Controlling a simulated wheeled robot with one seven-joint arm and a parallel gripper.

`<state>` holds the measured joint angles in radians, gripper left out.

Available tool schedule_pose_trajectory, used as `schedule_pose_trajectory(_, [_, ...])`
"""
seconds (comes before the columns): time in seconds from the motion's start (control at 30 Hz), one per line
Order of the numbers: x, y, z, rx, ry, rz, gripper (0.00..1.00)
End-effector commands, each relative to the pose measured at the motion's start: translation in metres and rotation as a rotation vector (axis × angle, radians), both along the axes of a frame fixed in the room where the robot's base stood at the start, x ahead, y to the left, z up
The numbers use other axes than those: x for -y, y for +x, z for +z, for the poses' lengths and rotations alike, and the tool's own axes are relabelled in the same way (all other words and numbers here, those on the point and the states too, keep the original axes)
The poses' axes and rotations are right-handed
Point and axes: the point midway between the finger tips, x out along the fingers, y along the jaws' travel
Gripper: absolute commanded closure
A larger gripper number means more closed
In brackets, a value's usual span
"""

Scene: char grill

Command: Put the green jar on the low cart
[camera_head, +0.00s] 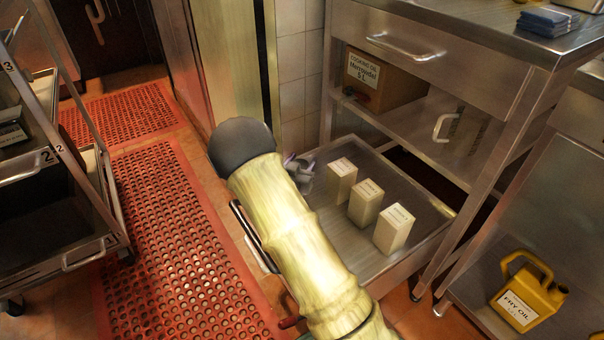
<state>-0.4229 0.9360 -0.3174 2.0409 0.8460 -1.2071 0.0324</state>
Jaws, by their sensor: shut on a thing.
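The low cart (408,184) has a flat metal top with a raised rim, and stands in front of the steel counter. My gripper (300,167) shows only in small part, grey with a purplish edge, past the far side of my pale arm. It is over the far left part of the cart in the picture. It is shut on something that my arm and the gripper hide. I cannot make out the green jar anywhere in the view.
Cream cartons (366,203) stand in a row on the cart. A cooking oil box (383,82) sits on the counter's shelf. A yellow fry oil jug (530,292) is at the lower right. A rack trolley (50,180) stands left, beside red perforated floor mats (170,230).

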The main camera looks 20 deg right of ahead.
Motion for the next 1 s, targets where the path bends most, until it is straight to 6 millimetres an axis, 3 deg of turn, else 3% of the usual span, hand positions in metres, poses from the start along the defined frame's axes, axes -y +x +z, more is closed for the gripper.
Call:
schedule_pose_trajectory(0.03, [0.0, 0.0, -0.015, -0.001, -0.002, 0.0, 0.9])
schedule_pose_trajectory(0.2, [0.0, 0.0, -0.037, 0.0, -0.001, -0.001, 0.9])
schedule_pose_trajectory(0.67, [0.0, 0.0, -0.041, 0.002, -0.001, 0.0, 0.9])
schedule_pose_trajectory(0.7, [0.0, 0.0, -0.041, -0.001, -0.001, 0.0, 0.43])
schedule_pose_trajectory(0.8, [0.0, 0.0, -0.041, -0.001, -0.001, 0.0, 0.29])
schedule_pose_trajectory(1.0, [0.0, 0.0, -0.041, -0.001, 0.0, 0.0, 0.29])
